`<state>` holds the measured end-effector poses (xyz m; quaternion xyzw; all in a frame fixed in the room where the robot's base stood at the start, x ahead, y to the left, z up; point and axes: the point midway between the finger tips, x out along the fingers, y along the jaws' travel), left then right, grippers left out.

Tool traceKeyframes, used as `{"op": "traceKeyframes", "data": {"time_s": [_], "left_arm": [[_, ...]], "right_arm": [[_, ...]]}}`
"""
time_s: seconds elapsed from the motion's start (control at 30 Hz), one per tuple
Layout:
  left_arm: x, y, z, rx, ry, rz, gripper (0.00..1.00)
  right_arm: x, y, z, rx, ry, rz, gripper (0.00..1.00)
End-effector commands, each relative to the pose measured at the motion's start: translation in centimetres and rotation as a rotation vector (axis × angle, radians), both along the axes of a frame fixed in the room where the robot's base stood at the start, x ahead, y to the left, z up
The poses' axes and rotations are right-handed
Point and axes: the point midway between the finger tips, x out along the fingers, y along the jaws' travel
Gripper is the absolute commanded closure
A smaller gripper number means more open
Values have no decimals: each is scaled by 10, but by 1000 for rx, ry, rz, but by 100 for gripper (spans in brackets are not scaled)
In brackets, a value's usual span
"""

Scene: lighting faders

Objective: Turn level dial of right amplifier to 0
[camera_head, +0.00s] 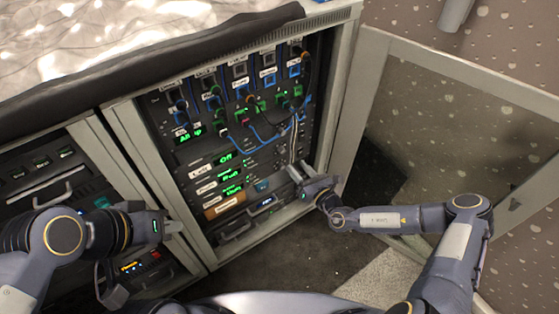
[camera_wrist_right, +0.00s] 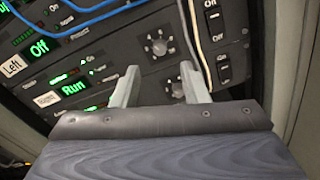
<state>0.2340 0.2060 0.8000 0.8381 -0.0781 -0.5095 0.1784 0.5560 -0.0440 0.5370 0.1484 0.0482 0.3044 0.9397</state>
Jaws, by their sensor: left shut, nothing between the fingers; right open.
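The amplifier rack's lower rows show in the right wrist view. One row has a label reading "Left" (camera_wrist_right: 12,66) and a green "Off" display (camera_wrist_right: 39,47). The row below has a blurred label (camera_wrist_right: 47,99) and a green "Run" display (camera_wrist_right: 73,88); I take it for the right amplifier. A round dial (camera_wrist_right: 158,45) seems to line up with that row, just beyond my fingertips. A lower dial (camera_wrist_right: 177,88) is partly hidden by a finger. My right gripper (camera_head: 298,178) is open at the rack, empty between its fingers (camera_wrist_right: 158,75). My left gripper (camera_head: 172,222) is shut and empty, away from these dials.
Blue cables (camera_head: 262,140) hang across the rack above the amplifier rows. Pale cables (camera_wrist_right: 196,35) run down beside the dials, close to the right finger. Switches (camera_wrist_right: 213,15) stand right of them. An open door (camera_head: 425,135) is at the right; carpet is clear below.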

Motion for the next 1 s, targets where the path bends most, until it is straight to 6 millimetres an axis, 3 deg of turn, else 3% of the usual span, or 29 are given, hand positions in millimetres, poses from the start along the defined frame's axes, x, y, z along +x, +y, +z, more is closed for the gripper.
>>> {"op": "traceKeyframes", "data": {"time_s": [0.43, 0.83, 1.0], "left_arm": [[0, 0, -17, 0, 0, 0, 100], [0, 0, -18, 0, 0, 0, 100], [0, 0, -18, 0, 0, 0, 100]], "right_arm": [[51, 38, -1, 2, -1, 2, 59], [60, 45, 1, 0, 0, 2, 59], [60, 45, 1, 0, 0, 2, 79]]}}
